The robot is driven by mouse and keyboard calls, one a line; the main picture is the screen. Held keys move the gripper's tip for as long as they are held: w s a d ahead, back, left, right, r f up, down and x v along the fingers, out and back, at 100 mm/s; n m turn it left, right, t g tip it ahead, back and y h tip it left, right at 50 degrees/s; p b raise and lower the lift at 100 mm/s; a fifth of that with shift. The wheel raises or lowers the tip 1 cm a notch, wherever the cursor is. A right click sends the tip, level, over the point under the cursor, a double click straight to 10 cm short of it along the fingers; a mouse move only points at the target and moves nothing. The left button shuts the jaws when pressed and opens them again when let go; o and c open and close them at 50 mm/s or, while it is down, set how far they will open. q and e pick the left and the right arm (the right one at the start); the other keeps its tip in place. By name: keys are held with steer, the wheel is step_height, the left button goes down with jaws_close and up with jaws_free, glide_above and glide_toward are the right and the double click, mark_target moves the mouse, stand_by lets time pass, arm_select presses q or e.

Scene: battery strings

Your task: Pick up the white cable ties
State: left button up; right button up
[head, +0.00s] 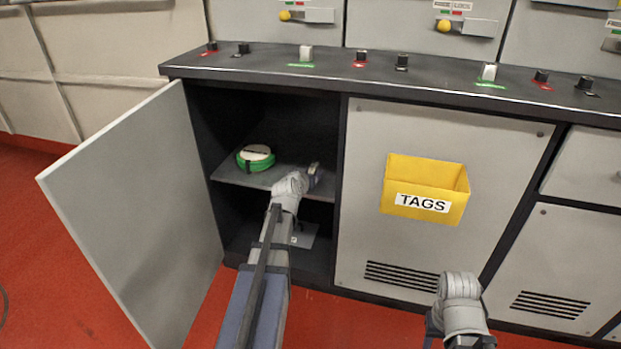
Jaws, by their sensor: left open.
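My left arm reaches into the open cabinet, and my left gripper (314,172) is over the middle shelf near its right side. It is open, seen from behind, with its fingers mostly hidden by the wrist. A green coil with a pale disc-like top and a dark band (255,158) lies on the shelf, left of the gripper and apart from it. I cannot make out white cable ties for certain; anything just beyond the gripper is hidden. My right gripper (460,284) is low in front of the closed panel; its fingers do not show clearly.
The cabinet door (140,215) stands open to the left. A pale flat object (303,236) lies on the cabinet bottom. A yellow TAGS bin (425,187) hangs on the closed panel. Knobs line the counter (330,68).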

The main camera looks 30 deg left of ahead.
arm_select(q)
steer(key=shift+c, duration=0.3)
jaws_close()
stand_by(0.3)
